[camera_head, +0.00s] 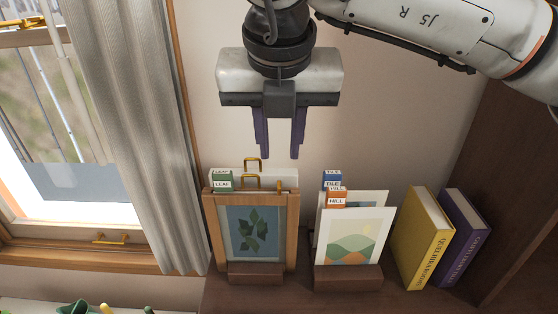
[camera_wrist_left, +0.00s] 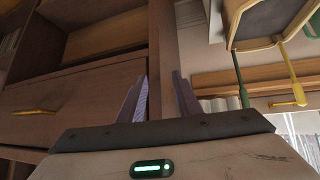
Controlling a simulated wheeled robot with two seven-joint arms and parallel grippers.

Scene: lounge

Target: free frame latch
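A wooden picture frame (camera_head: 292,235) with a dark leaf print stands upright in a brown holder at the lower middle of the head view. A small brass piece (camera_head: 279,187) sits at its top right; I cannot tell if it is a latch. Two brass loops stand at the top, a rear one (camera_head: 252,160) and a front one (camera_head: 251,178). My right gripper (camera_head: 281,157) points down above the frame's right side, its two purple fingers apart and empty. My left gripper (camera_wrist_left: 160,80) shows in the left wrist view, fingers apart, with nothing between them.
Tabbed cards (camera_head: 352,243) stand in a second holder (camera_head: 347,277). Yellow (camera_head: 423,240) and purple (camera_head: 464,238) books lean right of it. A curtain (camera_head: 140,130) and window are at left. The left wrist view shows a wooden drawer (camera_wrist_left: 80,95) and a chair (camera_wrist_left: 265,22).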

